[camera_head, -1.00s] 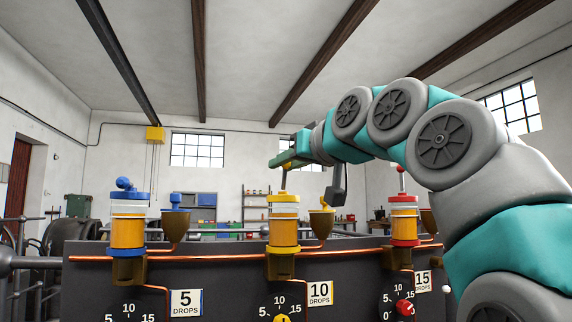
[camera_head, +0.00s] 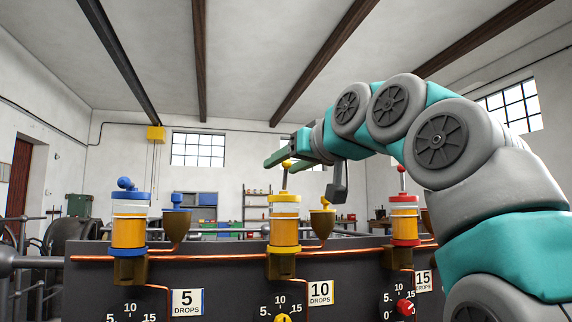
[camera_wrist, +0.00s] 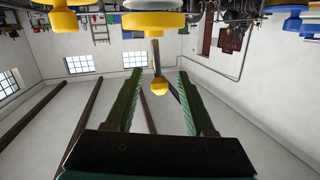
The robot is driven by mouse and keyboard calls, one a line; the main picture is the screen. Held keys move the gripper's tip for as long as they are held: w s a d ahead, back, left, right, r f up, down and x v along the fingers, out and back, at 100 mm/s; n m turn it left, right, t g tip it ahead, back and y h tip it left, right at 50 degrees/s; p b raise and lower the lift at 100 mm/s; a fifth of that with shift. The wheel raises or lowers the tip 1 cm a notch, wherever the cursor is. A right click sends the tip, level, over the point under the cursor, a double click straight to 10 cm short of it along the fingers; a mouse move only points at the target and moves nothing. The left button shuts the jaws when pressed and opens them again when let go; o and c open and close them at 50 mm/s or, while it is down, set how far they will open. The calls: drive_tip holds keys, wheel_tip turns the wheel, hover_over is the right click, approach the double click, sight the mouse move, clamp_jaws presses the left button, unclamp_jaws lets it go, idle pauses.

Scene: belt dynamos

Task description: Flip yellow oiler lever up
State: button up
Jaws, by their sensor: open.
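The yellow oiler (camera_head: 284,232) is the middle of three oilers, with a yellow cap and amber oil in its glass. Its lever (camera_head: 287,164) stands upright on the cap, a thin stem topped by a yellow ball. My gripper (camera_head: 277,154) is at ball height, its jaws pointing left. In the wrist view the open fingers of my gripper (camera_wrist: 159,75) lie either side of the yellow ball (camera_wrist: 159,88), with gaps visible on both sides. Nothing is gripped. The yellow oiler cap (camera_wrist: 153,20) shows at the top of that view.
The blue oiler (camera_head: 128,232) stands at left, its lever folded low on its cap. The red oiler (camera_head: 403,224) stands at right with its lever upright. A yellow-lidded funnel (camera_head: 322,218) is close to the yellow oiler. A copper pipe (camera_head: 205,257) crosses the dark panel.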

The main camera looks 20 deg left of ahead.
drive_tip(key=b+v, duration=0.1)
drive_tip(key=v, duration=0.7)
drive_tip(key=shift+b, duration=0.3)
